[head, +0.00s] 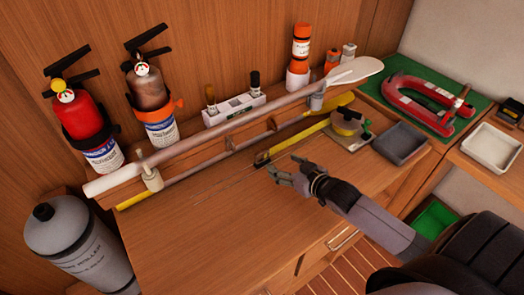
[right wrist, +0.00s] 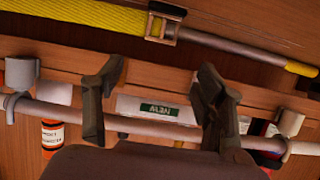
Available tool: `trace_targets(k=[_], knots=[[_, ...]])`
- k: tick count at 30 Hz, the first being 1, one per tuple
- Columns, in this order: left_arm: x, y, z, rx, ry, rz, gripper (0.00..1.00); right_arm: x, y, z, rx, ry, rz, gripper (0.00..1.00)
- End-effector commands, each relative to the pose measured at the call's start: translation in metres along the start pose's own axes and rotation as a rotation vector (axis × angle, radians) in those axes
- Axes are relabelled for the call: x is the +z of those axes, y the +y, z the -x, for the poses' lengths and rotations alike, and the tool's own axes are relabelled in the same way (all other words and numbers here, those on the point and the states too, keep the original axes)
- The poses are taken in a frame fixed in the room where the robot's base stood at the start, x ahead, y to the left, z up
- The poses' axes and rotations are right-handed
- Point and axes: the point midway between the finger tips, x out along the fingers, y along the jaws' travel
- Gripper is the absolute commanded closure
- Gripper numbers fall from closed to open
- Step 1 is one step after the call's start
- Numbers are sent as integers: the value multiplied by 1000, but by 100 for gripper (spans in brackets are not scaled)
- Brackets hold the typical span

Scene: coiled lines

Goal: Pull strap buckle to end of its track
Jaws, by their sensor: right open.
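The yellow strap (head: 298,138) runs from a round reel (head: 347,121) on a plate to the buckle (head: 262,159), a small dark brass-coloured frame at its left end. Faint thin lines on the wooden top (head: 225,180) run left from the buckle; I cannot tell for sure that they are the track. My right gripper (head: 284,168) is open, just right of and in front of the buckle. In the right wrist view the buckle (right wrist: 163,22) and strap (right wrist: 80,18) lie at the top edge, outside my open, empty fingers (right wrist: 160,95). My left gripper is not in view.
A long paddle (head: 215,140) rests on brackets behind the strap, with a yellow-ended pole (head: 215,160) beside it. The front left of the top is clear.

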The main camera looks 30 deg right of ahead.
Motion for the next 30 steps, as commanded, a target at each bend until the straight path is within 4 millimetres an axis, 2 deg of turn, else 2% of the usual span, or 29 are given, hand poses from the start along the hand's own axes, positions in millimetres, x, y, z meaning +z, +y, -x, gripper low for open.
trace_targets(k=[4,9,12,16,21,30], knots=[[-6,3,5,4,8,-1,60,-3,0,-31,1,2,0,36],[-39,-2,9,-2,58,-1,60,-3,0,-66,1,1,0,36],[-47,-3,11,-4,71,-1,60,-2,0,-84,1,0,0,36],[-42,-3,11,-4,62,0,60,-1,0,-104,1,0,1,36],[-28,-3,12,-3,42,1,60,-1,-1,-119,0,0,1,36],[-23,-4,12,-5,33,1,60,0,-1,-124,-1,-1,1,36]])
